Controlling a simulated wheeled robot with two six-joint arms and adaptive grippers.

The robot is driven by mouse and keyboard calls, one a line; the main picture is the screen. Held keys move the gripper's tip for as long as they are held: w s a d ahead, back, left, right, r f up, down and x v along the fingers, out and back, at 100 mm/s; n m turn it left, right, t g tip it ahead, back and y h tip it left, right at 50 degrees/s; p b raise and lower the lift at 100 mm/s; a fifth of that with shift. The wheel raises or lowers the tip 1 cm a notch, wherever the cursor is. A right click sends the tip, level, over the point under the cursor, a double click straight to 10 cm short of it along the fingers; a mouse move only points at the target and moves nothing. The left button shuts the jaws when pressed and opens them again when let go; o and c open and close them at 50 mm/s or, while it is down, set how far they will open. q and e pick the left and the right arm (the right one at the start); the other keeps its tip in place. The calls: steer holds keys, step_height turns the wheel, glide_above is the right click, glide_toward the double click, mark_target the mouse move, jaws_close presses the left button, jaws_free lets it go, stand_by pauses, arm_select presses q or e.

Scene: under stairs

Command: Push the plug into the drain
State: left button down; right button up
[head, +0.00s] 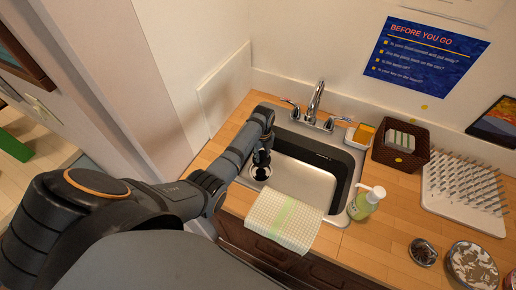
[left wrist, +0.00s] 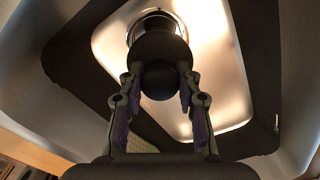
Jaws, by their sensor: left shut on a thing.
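The metal sink (head: 305,187) is set into the wooden counter. My left gripper (head: 262,157) reaches down into its left part, just over the drain (head: 260,174). In the left wrist view my left gripper (left wrist: 159,76) is shut on the black plug (left wrist: 160,47), with a finger on each side of its round knob. The plug's dark disc covers most of the drain (left wrist: 157,15); part of the bright ring shows beyond it. I cannot tell whether the plug touches the drain or is seated. My right gripper is in neither view.
The faucet (head: 316,104) stands behind the sink. A checked cloth (head: 284,221) hangs over the front edge, and a soap bottle (head: 366,203) stands at the right front corner. A brown basket (head: 400,146) and drying rack (head: 463,190) are further right. A wall rises at left.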

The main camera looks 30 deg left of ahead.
mark_target(261, 162)
arm_select(q)
steer(key=shift+f, duration=0.45)
steer(key=shift+s+r, duration=0.15)
steer(key=shift+s, duration=0.15)
steer(key=shift+s+b, duration=0.1)
steer(key=shift+b, duration=0.3)
steer(key=shift+d+f+b, duration=0.1)
steer(key=shift+f+b, duration=0.25)
steer(key=shift+f, duration=0.05)
step_height(261, 162, down, 4)
steer(key=b, duration=0.4)
steer(key=shift+f, duration=0.55)
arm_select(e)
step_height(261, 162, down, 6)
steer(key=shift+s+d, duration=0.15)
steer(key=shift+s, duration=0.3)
arm_select(q)
steer(key=shift+f, duration=0.15)
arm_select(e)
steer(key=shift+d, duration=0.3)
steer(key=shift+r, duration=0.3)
